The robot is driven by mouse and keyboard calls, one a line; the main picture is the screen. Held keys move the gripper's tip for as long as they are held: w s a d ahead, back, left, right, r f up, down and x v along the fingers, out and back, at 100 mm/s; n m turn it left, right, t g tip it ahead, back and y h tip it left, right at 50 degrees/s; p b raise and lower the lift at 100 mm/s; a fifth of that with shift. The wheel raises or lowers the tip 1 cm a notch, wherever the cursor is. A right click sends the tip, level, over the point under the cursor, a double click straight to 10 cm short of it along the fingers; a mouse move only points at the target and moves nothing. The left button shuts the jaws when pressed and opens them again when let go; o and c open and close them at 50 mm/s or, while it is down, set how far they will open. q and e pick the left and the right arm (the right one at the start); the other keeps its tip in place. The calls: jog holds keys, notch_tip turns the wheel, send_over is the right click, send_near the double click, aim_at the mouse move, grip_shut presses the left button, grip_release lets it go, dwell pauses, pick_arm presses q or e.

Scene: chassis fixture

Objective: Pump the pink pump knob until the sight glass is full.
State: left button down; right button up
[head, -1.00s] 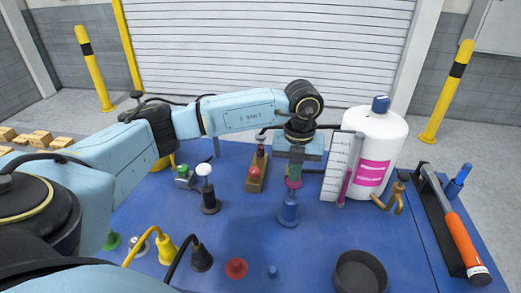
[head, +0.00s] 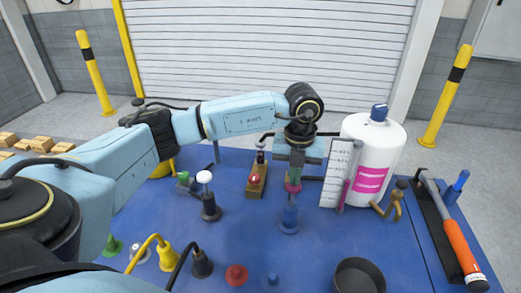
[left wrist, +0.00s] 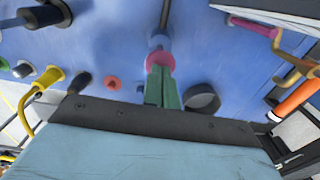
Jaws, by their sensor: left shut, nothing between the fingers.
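The pink pump knob (head: 292,187) sits on top of the upright blue pump (head: 289,215) in the middle of the blue bench. My left gripper (head: 293,175) points straight down over the knob, its fingers shut and empty. In the left wrist view the green fingers (left wrist: 161,88) end at the pink knob (left wrist: 158,60), apparently touching its top. The sight glass (head: 344,193) is a slim upright tube on a white scale board (head: 334,165). Its lower part shows pink, reaching only part way up the board. My right gripper is out of view.
A white tank (head: 379,150) with a pink label stands behind the scale board. A dark round dish (head: 359,276) and a red button (head: 237,275) lie in front. A hammer (head: 455,235) rests at the right. A white-topped lever (head: 206,190) stands left of the pump.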

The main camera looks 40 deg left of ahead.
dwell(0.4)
pick_arm(q)
jog(key=shift+f+b, duration=1.15)
jog(key=shift+f, duration=0.3)
jog(key=shift+r+p, duration=1.1)
jog(key=shift+r, duration=0.55)
notch_tip(320, 180, up, 6)
jog(key=p, duration=0.4)
